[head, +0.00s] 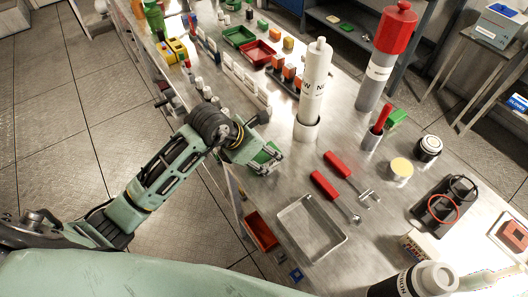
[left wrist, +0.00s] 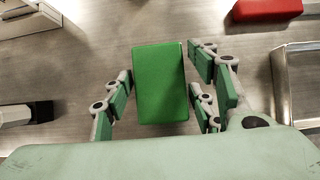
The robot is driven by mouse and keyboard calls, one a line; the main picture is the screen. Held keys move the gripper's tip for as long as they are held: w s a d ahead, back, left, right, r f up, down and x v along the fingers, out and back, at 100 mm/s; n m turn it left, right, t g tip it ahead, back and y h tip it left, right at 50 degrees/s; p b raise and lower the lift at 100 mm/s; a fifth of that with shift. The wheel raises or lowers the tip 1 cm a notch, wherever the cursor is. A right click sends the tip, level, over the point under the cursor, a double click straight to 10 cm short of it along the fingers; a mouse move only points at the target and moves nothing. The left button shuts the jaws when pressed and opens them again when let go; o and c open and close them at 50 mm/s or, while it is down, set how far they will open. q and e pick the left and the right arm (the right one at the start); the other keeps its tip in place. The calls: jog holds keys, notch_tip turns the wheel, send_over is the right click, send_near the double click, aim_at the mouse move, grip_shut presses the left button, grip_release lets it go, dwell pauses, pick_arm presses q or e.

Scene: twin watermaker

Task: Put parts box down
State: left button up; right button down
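A green box (left wrist: 160,84), which I take to be the parts box, sits between the fingers of my left gripper (left wrist: 160,75) in the left wrist view. I cannot tell whether the box touches the table. My right gripper is not in view.
An empty metal tray (head: 312,230) and red-handled tools (head: 333,182) lie to the right of the gripper. A white cylinder (head: 315,85) stands behind it. A red bin (head: 260,231) is at the near table edge. Bare table lies between gripper and tray.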

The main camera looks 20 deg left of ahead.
pick_arm(q)
jog(key=shift+o, duration=0.5)
jog(key=shift+r, duration=0.15)
jog(key=b+v, duration=0.1)
jog(key=v, duration=1.1)
jog(key=shift+b, duration=0.3)
